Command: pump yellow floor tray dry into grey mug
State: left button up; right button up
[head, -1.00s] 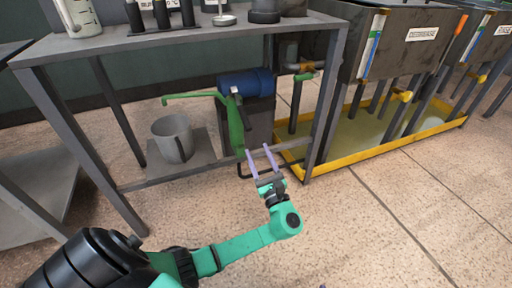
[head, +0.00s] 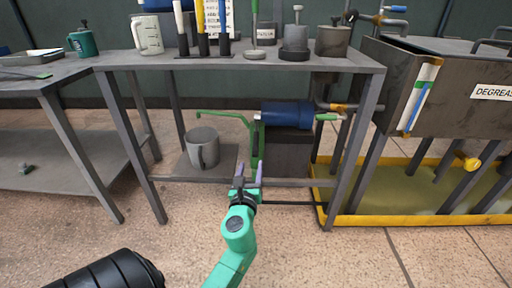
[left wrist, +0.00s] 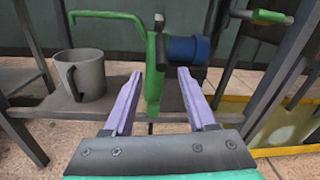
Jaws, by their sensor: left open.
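The yellow floor tray (head: 410,219) lies on the floor at the right under the tanks, with murky greenish liquid in it. The grey mug (head: 202,147) stands upright on the bench's low shelf, below the end of the green spout. It also shows at the left of the left wrist view (left wrist: 81,75). The pump has a blue body (head: 287,114) and a green lever and spout (head: 226,114). My left gripper (head: 246,180) is open and empty in front of the pump's green upright, which appears between its fingers in the left wrist view (left wrist: 152,80). My right gripper is not in view.
The bench top (head: 200,63) above holds a measuring jug (head: 147,35), several upright coloured tools and weights. Bench legs (head: 353,150) stand right of the pump. A dark tank (head: 450,95) stands over the tray.

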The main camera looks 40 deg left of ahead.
aim_at(256, 147)
pick_arm(q)
jog(key=b+x, duration=0.1)
jog(key=x, duration=1)
jog(key=shift+w, duration=0.2)
jog(key=shift+w+a, duration=0.1)
grip_shut()
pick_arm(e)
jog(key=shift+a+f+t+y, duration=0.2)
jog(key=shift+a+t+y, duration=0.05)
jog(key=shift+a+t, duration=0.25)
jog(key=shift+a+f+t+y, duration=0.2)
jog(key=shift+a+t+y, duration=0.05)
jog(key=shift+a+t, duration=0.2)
